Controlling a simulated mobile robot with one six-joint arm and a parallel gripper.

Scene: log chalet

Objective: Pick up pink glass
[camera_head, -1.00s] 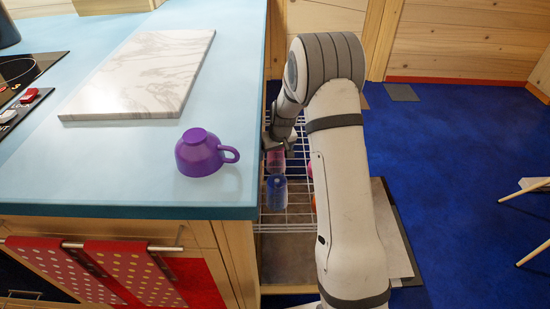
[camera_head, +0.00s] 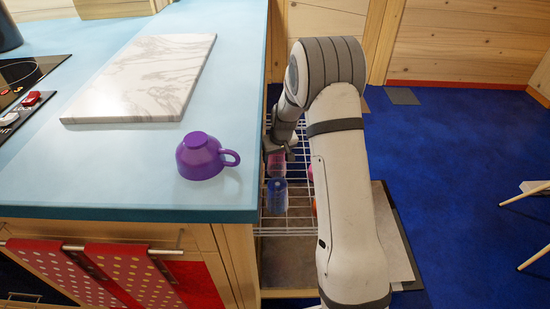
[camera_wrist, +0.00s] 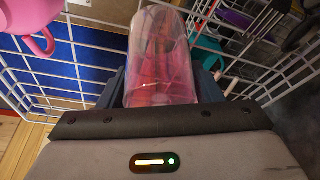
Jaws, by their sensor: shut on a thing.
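The pink glass (camera_wrist: 160,60) is see-through and fills the middle of the wrist view, between the fingers of my gripper (camera_wrist: 165,88). My gripper is shut on it. In the head view the pink glass (camera_head: 276,162) shows small beside the counter edge, under my gripper (camera_head: 277,148), above the white wire rack. My arm hides part of the rack there. I cannot tell whether the glass still touches the rack.
A blue glass (camera_head: 277,195) stands in the wire rack (camera_head: 298,205) close to the pink one. The counter (camera_head: 120,190) with a purple cup (camera_head: 200,157) and marble board (camera_head: 145,80) is left of my arm.

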